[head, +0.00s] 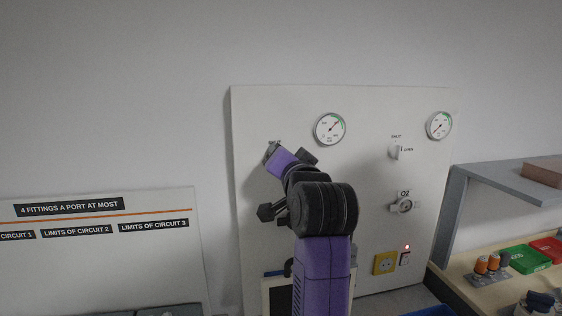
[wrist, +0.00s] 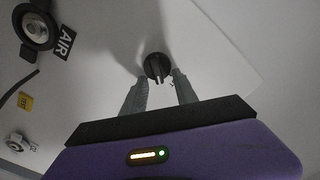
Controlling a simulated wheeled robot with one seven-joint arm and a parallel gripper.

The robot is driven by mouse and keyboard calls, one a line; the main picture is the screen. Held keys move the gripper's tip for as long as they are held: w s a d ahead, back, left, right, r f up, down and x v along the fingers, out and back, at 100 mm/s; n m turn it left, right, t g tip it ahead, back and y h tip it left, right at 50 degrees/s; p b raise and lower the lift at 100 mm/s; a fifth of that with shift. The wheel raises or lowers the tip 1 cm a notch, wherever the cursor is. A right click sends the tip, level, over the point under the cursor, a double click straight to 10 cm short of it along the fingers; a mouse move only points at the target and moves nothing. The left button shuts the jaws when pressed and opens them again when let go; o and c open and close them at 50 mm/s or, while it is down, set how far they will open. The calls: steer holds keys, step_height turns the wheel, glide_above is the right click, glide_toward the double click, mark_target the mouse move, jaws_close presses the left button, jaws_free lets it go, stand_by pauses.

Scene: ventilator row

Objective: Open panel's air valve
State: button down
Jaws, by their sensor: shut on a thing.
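The white panel (head: 370,230) stands against the wall. My gripper (head: 270,153) is at its upper left, with a small label partly showing just above. In the wrist view a dark round knob with a raised ridge (wrist: 157,65) sits between the two grey fingertips of my gripper (wrist: 159,76), which is shut on it. The knob is hidden in the head view. I cannot tell which setting it points to. A round black outlet (wrist: 37,27) beside an AIR label (wrist: 65,42) shows at the wrist view's upper left.
Two gauges (head: 330,129) (head: 439,125) are on the panel's upper part. A grey shelf (head: 500,180) stands at the right.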

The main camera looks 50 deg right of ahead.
steer(key=shift+s+d+f+m+b, duration=0.1)
steer(key=shift+f+m+b, duration=0.15)
steer(key=shift+m+b, duration=1)
steer(key=shift+d+f+m+b, duration=0.1)
steer(key=shift+f+m+b, duration=0.3)
steer(key=shift+m, duration=1.7)
steer(key=shift+s+d+f+m+b, duration=0.15)
steer(key=shift+m+b, duration=0.8)
steer(key=shift+m, duration=0.7)
steer(key=c, duration=1)
jaws_free()
steer(key=shift+w, duration=0.1)
steer(key=shift+o, duration=0.2)
steer(key=shift+a, duration=0.1)
steer(key=b+v, duration=0.1)
steer(key=v, duration=0.6)
steer(key=shift+s+a, duration=0.2)
steer(key=shift+s, duration=0.15)
